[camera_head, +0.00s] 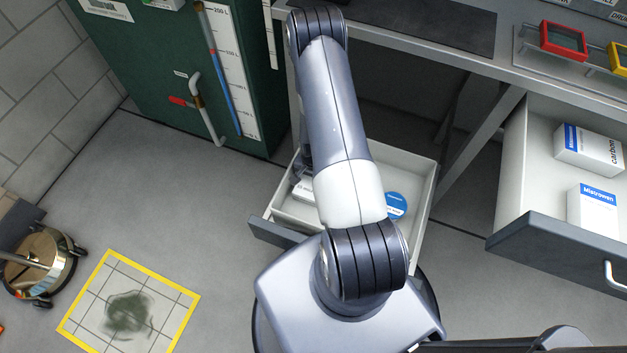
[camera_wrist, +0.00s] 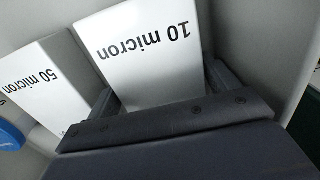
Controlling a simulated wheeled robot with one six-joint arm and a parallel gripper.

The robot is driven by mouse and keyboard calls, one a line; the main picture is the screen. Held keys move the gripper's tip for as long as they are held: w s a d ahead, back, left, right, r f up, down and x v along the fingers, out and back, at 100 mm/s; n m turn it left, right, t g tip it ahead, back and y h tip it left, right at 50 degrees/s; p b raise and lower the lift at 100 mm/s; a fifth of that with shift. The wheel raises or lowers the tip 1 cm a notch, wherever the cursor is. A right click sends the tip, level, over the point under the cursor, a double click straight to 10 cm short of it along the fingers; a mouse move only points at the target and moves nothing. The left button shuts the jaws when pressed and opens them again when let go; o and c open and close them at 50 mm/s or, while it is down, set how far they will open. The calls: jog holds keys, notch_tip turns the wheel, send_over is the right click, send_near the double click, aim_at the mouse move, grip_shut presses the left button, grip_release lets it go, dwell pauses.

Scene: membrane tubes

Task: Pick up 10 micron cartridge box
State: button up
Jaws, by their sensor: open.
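The white 10 micron cartridge box (camera_wrist: 150,50) fills the upper middle of the wrist view, its label upside down. My gripper (camera_wrist: 163,92) is open, with one dark finger on each side of the box's near end. I cannot tell whether the fingers touch it. A white 50 micron box (camera_wrist: 42,85) lies just left of it.
A round blue-labelled item (camera_head: 396,205) lies in the middle drawer. An open right drawer (camera_head: 517,165) holds white boxes (camera_head: 592,208). A green tank (camera_head: 150,60) stands at left.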

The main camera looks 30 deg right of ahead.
jog(key=c, duration=0.8)
jog(key=shift+r, duration=0.2)
